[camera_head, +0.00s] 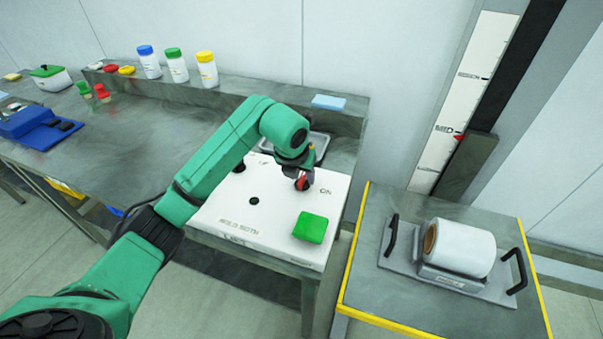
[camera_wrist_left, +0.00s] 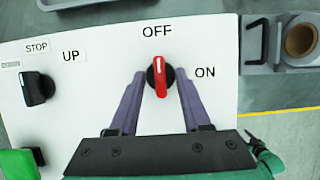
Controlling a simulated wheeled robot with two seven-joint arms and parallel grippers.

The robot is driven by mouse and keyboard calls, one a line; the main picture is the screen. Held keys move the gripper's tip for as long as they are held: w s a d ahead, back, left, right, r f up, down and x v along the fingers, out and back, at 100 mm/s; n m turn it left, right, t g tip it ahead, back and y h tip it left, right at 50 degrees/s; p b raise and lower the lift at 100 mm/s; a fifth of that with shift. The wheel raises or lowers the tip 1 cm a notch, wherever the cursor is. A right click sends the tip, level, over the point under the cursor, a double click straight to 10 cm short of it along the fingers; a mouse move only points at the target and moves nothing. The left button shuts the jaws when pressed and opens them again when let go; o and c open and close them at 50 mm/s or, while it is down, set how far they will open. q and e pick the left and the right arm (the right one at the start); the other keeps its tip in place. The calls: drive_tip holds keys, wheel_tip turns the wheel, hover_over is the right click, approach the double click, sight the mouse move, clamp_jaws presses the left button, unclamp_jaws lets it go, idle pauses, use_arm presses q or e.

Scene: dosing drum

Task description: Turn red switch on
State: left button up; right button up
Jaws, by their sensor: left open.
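The red switch (camera_wrist_left: 160,78) is a red knob on a dark round base, set in a white panel (camera_wrist_left: 100,90). In the left wrist view it points up toward the OFF label (camera_wrist_left: 157,31), and the ON label (camera_wrist_left: 205,71) is to its right. My left gripper (camera_wrist_left: 160,80) is open, with one finger on each side of the knob; I cannot tell whether they touch it. In the head view my left gripper (camera_head: 302,180) is over the panel (camera_head: 225,200) and partly hides the red switch (camera_head: 303,184). My right gripper is not in view.
A black knob (camera_wrist_left: 38,88) by STOP and UP labels and a green button (camera_wrist_left: 18,163) are on the same panel. A yellow-edged table (camera_head: 375,290) to the right holds a white roll (camera_head: 465,247) on a tray. Several capped bottles (camera_head: 177,65) stand at the back.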

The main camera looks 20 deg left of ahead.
use_arm(q)
drive_tip(key=shift+w, duration=0.1)
clamp_jaws()
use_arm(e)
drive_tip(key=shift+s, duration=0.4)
